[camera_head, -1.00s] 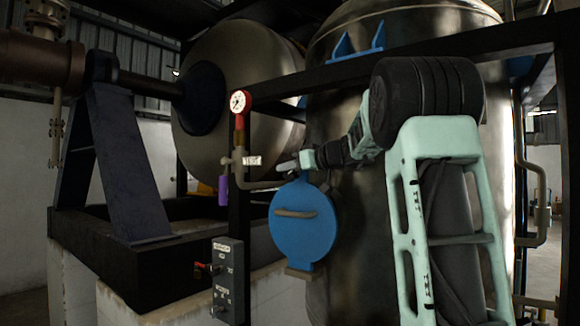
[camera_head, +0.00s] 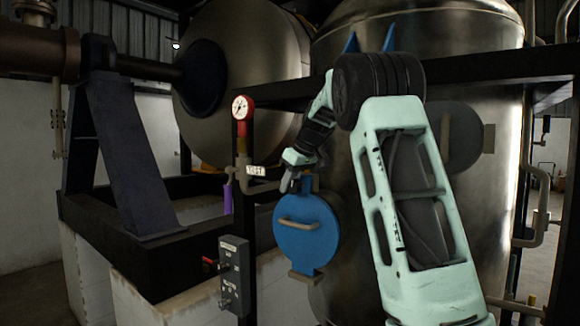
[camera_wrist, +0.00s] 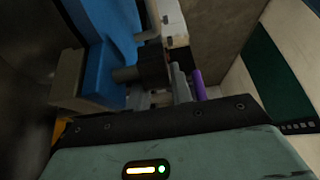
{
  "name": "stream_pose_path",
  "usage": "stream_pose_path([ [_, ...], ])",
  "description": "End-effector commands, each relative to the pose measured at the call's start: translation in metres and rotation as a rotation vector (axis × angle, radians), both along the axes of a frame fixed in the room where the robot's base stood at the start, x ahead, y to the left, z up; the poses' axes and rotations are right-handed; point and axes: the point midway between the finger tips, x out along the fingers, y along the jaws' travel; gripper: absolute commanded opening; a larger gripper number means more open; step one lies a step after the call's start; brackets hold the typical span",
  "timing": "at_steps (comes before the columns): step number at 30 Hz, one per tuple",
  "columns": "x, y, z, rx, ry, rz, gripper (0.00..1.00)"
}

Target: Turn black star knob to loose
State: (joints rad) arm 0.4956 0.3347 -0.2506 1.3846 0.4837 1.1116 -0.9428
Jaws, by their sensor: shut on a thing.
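My gripper (camera_head: 290,180) points down and left at the top edge of the round blue hatch (camera_head: 309,245). It is shut on a small dark part there, which I take to be the black star knob. In the wrist view the fingers of my gripper (camera_wrist: 160,96) reach toward this dark knob (camera_wrist: 153,66), beside the blue hatch (camera_wrist: 98,45). The fingers partly hide the knob, so its star shape and turned angle cannot be read.
A red-collared gauge (camera_head: 241,108) and a pipe with a tag (camera_head: 256,171) stand just left of my gripper. A purple part (camera_head: 228,199) hangs there. A grey control box (camera_head: 234,275) is below. A black beam (camera_head: 500,77) crosses behind my arm.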

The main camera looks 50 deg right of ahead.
Motion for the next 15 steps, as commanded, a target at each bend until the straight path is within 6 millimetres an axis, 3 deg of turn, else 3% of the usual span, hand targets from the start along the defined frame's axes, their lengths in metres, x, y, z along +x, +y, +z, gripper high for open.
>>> stream_pose_path([
  [1, 0.0012, -0.0003, 0.0067, -0.003, 0.027, 0.000, 0.00],
  [15, 0.0017, -0.0007, -0.0013, -0.015, 0.157, -0.001, 0.00],
])
